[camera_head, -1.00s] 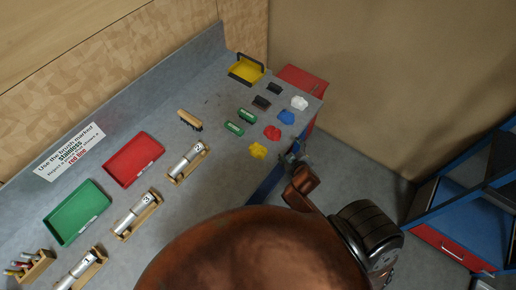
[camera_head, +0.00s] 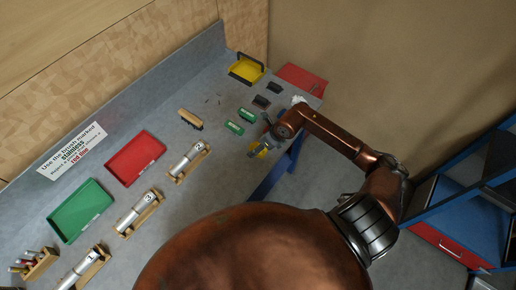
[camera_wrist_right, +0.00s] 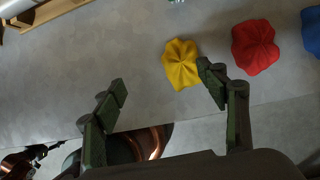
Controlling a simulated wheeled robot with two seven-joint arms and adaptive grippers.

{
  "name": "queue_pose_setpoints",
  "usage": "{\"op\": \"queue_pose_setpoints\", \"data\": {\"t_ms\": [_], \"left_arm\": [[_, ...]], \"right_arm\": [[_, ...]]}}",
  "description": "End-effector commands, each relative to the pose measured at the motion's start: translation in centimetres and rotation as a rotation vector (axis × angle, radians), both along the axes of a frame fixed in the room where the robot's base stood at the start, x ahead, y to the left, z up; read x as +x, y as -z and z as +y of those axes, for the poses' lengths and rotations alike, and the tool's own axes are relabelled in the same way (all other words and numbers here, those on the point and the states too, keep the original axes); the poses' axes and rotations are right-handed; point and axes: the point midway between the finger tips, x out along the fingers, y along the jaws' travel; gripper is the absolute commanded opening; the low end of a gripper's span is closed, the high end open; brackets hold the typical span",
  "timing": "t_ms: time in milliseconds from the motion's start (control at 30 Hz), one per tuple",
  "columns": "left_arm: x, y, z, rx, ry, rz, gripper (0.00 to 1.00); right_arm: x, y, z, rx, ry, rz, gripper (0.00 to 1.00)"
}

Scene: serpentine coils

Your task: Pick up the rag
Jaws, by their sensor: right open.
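Several crumpled rags lie on the grey bench. The yellow rag (camera_wrist_right: 181,64) is just beyond my open right gripper (camera_wrist_right: 163,80) in the wrist view, close to the right-hand fingertip and not between the fingers. The red rag (camera_wrist_right: 256,47) and the blue rag (camera_wrist_right: 313,30) lie farther right. The white rag (camera_head: 298,100) shows beyond my forearm; red and blue are hidden there.
A yellow dustpan-like tray (camera_head: 245,70), a red tray (camera_head: 136,158), a green tray (camera_head: 82,211) and numbered cylinders on wooden stands (camera_head: 189,160) occupy the bench.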

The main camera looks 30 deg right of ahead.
Motion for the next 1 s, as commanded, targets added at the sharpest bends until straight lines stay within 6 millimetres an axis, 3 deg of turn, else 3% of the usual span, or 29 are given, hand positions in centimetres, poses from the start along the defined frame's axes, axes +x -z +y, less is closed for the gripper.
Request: {"op": "queue_pose_setpoints", "data": {"t_ms": [67,167,700,1000], "left_arm": [[0.0,-0.1,0.0,0.0,0.0,0.0,0.51],[0.1,-0.3,0.0,0.0,0.0,-0.001,0.51],[0.2,-2.4,0.0,0.0,0.0,-0.002,0.51],[0.2,-2.4,0.0,0.0,0.001,-0.003,0.51]], "right_arm": [[0.0,0.4,-1.7,-0.063,0.004,0.018,0.66],[0.1,1.2,-2.4,-0.088,0.007,0.03,0.66],[3.0,6.8,-1.6,-0.084,0.006,0.028,0.66],[3.2,7.5,-1.6,-0.085,0.005,0.027,0.66]]}}
